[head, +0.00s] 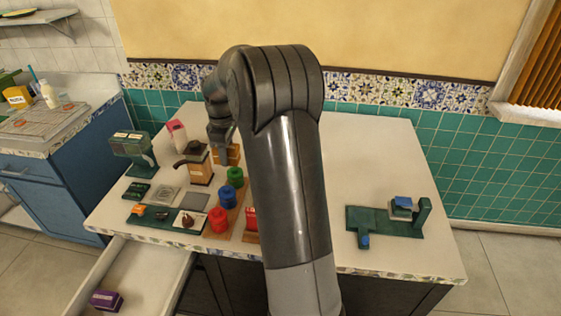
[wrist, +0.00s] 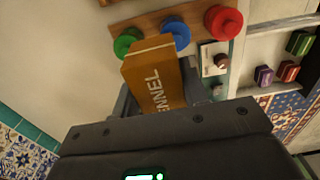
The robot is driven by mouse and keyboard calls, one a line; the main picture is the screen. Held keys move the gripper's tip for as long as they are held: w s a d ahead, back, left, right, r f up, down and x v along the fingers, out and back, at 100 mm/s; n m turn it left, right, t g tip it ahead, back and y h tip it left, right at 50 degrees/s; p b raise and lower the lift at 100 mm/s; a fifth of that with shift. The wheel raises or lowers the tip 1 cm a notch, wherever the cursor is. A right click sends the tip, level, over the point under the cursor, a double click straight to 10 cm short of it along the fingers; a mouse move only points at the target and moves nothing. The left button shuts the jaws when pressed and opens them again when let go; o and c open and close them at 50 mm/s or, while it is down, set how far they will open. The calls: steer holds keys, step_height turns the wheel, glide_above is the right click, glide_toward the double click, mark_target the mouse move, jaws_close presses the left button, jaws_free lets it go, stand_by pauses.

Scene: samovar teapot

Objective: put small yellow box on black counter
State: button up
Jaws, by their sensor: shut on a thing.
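My gripper (wrist: 160,95) is shut on a small yellow-orange box (wrist: 150,72) with pale lettering that ends in "NNEL". The box also shows in the head view (head: 233,155), at the end of my arm over the back part of a pale-topped counter (head: 345,140). I cannot tell whether the box touches the counter. My arm hides part of the counter's middle. I see no clearly black countertop; the pale-topped counter has dark fronts below.
Green (head: 235,176), blue (head: 227,197) and red (head: 218,220) round items stand in a row on a wooden board. A dark-handled pot (head: 195,165) stands close left of the held box. A green stand (head: 385,221) is at right. An open drawer (head: 145,280) juts out at front left.

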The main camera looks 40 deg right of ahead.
steer(key=s+d, duration=0.3)
steer(key=d, duration=2)
steer(key=w+a+f, duration=0.2)
steer(key=w+f, duration=0.1)
steer(key=f, duration=0.1)
steer(key=w+a+f, duration=0.2)
steer(key=w+f, duration=0.1)
steer(key=f, duration=0.1)
steer(key=w+a+f, duration=0.2)
steer(key=w+f, duration=0.1)
steer(key=f, duration=0.1)
steer(key=shift+w+a+f, duration=0.15)
steer(key=shift+a+f, duration=0.05)
steer(key=shift+w+a+f, duration=0.25)
steer(key=shift+w+f, duration=0.05)
steer(key=shift+f, duration=1.9)
steer(key=shift+f, duration=0.15)
steer(key=o, duration=1)
steer(key=shift+c, duration=0.2)
